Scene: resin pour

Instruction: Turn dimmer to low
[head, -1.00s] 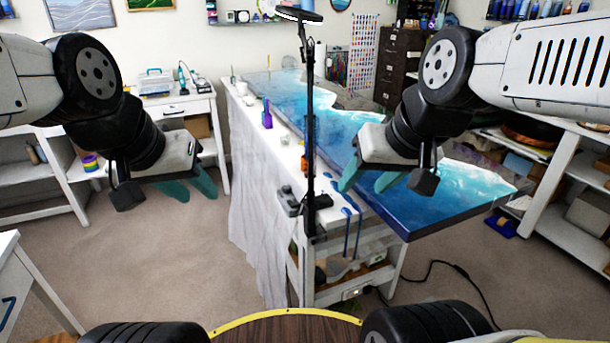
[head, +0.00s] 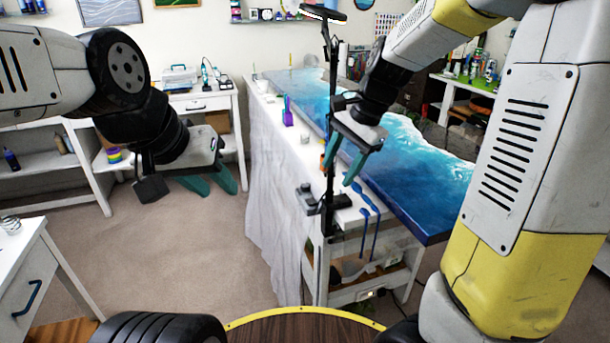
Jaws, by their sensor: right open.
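A black lamp stand (head: 329,120) rises at the front end of the long table, with a flat lamp head (head: 323,13) on top. A small grey box (head: 305,196) sits at the table's front corner beside the stand's foot; it may be the dimmer, but its setting is too small to read. My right gripper (head: 341,172) is open and empty, pointing down just right of the pole and above the grey box's right side. I cannot tell whether it touches the pole. My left gripper (head: 216,188) is open and empty, left of the table over the floor.
The table's blue resin top (head: 400,165) lies to the right of the stand. A purple bottle (head: 288,114) and small cups stand along the white left strip. Blue-handled tools (head: 368,208) hang at the front end. The carpet (head: 180,260) at left is clear.

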